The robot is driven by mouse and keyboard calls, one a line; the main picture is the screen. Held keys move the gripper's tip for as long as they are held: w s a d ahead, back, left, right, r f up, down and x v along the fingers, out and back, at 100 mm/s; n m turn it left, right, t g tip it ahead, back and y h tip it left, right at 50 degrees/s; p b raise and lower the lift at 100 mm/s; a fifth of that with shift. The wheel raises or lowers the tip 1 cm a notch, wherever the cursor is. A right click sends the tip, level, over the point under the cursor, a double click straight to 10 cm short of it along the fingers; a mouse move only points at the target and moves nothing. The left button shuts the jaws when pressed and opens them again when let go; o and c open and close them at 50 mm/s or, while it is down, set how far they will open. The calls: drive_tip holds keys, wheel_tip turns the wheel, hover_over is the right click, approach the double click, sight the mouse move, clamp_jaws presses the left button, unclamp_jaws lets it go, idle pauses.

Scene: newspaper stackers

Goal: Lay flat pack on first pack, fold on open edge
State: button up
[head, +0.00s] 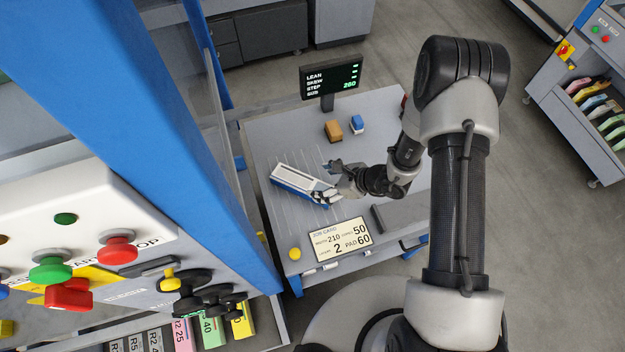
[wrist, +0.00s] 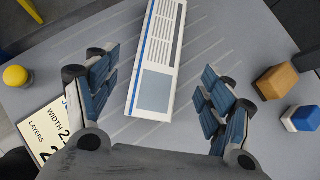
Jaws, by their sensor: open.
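A long white pack (head: 298,180) with a grey panel and blue along one edge lies on the grey table (head: 265,140), slanted, left of the table's middle. In the wrist view the pack (wrist: 155,60) runs between my fingers, its near end toward me. I cannot tell whether it is one pack or two stacked, nor which long edge is the fold. My gripper (head: 331,180) is at the pack's right end in the head view. In the wrist view its fingers (wrist: 160,88) are wide apart, one on each side of the pack, with gaps to both.
A job card (head: 341,240) and a yellow button (head: 295,254) are at the table's front. A tan block (head: 333,130) and a blue-and-white block (head: 357,123) stand behind, below a display screen (head: 331,76). A blue post (head: 175,110) rises at the left.

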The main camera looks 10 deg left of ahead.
drive_tip(key=shift+v, duration=1.9)
